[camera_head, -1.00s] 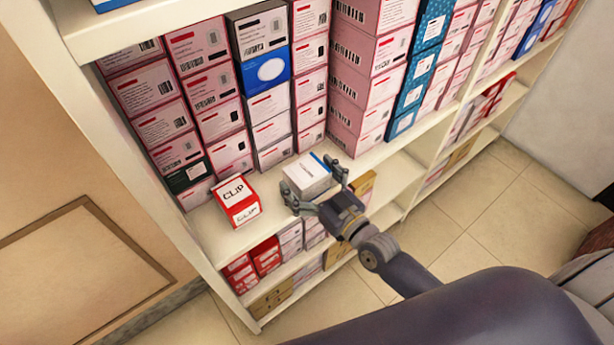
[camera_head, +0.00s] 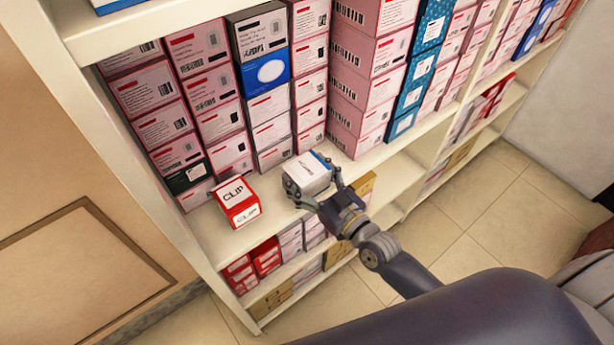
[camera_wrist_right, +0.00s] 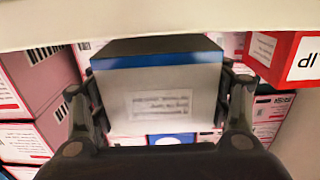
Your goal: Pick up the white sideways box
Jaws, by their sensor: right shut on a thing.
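The white box (camera_head: 306,172) has a blue edge and is at the front of the middle shelf, right of a red and white CLIP box. My right gripper (camera_head: 315,184) is shut on it, with fingers on opposite sides. In the right wrist view the white box (camera_wrist_right: 158,98) fills the space between the two fingers of my right gripper (camera_wrist_right: 160,105), its dark face and blue stripe toward the top. I cannot tell whether the box touches the shelf. My left gripper is not in view.
The red and white CLIP box (camera_head: 237,202) stands on the shelf (camera_head: 215,232) to the left. Stacks of pink boxes (camera_head: 365,75) and blue boxes (camera_head: 414,80) stand behind. More boxes fill the shelf below. The tiled floor (camera_head: 450,220) on the right is clear.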

